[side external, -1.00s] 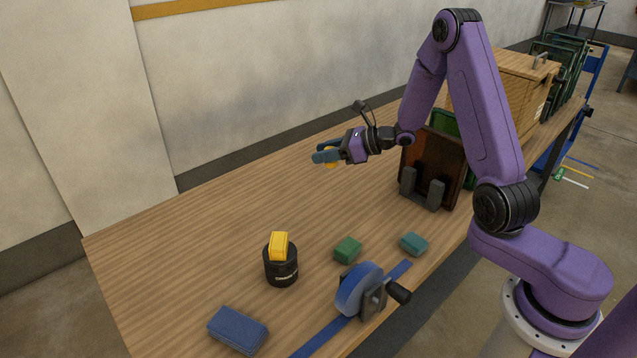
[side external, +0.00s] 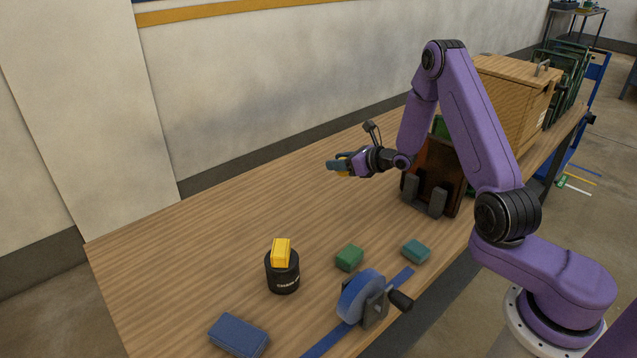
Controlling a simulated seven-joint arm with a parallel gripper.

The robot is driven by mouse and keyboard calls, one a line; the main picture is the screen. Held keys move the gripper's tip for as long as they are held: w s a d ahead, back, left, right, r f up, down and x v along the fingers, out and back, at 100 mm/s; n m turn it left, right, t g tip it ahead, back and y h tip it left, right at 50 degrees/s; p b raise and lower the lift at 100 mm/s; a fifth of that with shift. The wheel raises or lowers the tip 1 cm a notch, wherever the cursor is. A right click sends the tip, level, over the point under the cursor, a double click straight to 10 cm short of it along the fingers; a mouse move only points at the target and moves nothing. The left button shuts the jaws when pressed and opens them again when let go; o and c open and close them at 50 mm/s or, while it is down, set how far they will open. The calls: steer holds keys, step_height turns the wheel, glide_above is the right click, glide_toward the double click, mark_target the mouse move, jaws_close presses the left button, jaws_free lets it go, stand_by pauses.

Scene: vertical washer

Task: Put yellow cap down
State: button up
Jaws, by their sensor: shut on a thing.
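The fingers point left. I cannot tell from this view how far the cap is above the tabletop.
A black cup (side external: 283,274) with a yellow block (side external: 281,252) in its top stands at left. A green block (side external: 349,258), a teal block (side external: 416,251), a blue block (side external: 239,335) and a blue wheel with a handle (side external: 362,296) are in front. A brown panel (side external: 440,170) stands right of my gripper. The table's back left is clear.

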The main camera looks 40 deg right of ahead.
steer(key=w+d+f, duration=0.1)
steer(key=w+f, duration=0.2)
steer(key=w, duration=0.4)
glide_above(317, 187)
step_height(317, 187, down, 6)
steer(key=shift+s+r, duration=0.1)
steer(key=shift+s, duration=0.05)
steer(key=shift+f, duration=1.6)
steer(key=o, duration=1.1)
steer(key=shift+f, duration=0.15)
steer(key=shift+c, duration=0.2)
